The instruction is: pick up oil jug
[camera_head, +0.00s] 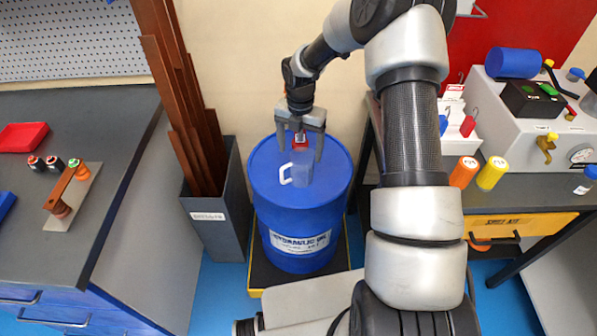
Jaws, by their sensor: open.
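The oil jug (303,172) stands upright on top of the blue hydraulic oil drum (297,250). It is a pale, translucent jug with a white handle (285,174) on its left side and a red part (300,141) at its top. My gripper (299,155) is above the drum, pointing down, with its fingers open to the left and right of the jug's upper part. Whether the fingers touch the jug cannot be told from this view.
A grey bin (228,222) with tall copper-brown bars (178,90) stands close left of the drum. A dark workbench (55,250) is at far left. At right, a bench holds a grey machine (500,120), orange and yellow bottles (491,173) and a yellow drawer (520,226).

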